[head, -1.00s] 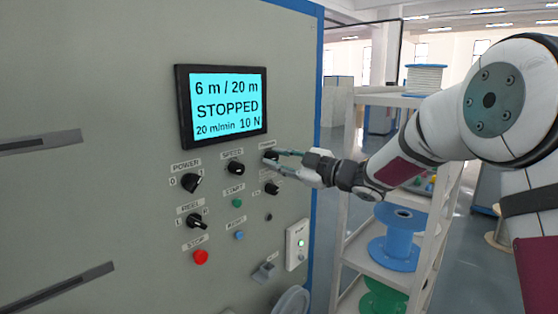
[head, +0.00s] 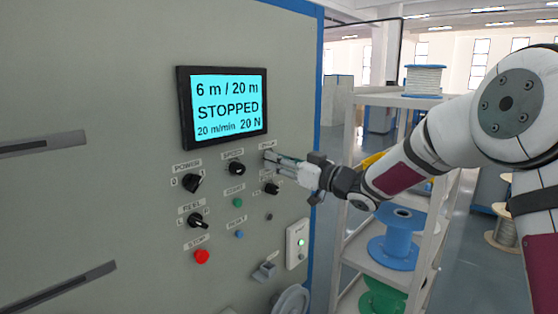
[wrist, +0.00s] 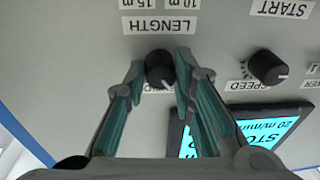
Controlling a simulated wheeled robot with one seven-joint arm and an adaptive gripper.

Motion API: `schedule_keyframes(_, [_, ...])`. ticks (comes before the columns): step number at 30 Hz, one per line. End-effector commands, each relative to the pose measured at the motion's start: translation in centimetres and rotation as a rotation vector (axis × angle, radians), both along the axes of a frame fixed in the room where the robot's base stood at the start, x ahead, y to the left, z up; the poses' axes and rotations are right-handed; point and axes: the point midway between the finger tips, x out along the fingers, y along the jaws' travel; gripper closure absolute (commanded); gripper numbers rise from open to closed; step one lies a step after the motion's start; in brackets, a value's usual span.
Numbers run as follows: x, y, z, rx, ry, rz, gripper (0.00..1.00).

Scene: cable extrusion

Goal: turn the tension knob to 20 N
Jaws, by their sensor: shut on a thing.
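The tension knob (wrist: 160,70) is a round black knob on the grey panel, at the upper right of the control group. My gripper (head: 271,160) reaches it from the right, and its two fingers are shut on the knob, one on each side in the wrist view. In the head view the fingers hide most of the knob.
The speed knob (head: 237,169) is just left of my gripper, and another black knob (head: 272,188) is close below. Start (head: 238,202), red stop (head: 201,257) and other controls sit lower. A shelf with spools (head: 398,240) stands to the right.

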Motion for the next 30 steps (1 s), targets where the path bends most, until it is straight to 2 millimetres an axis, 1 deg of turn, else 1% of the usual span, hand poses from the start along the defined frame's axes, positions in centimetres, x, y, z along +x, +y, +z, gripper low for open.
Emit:
schedule_keyframes(9, [-0.02,0.0,-0.06,0.041,0.054,0.0,1.0])
schedule_keyframes(21, [-0.02,0.0,-0.08,0.043,0.057,0.0,1.0])
schedule_keyframes(22, [-0.02,0.0,-0.08,0.043,0.057,0.0,0.69])
schedule_keyframes(24, [-0.01,0.0,-0.07,0.043,0.057,0.0,0.56])
schedule_keyframes(30, [-0.01,0.0,-0.05,0.043,0.056,0.0,0.56])
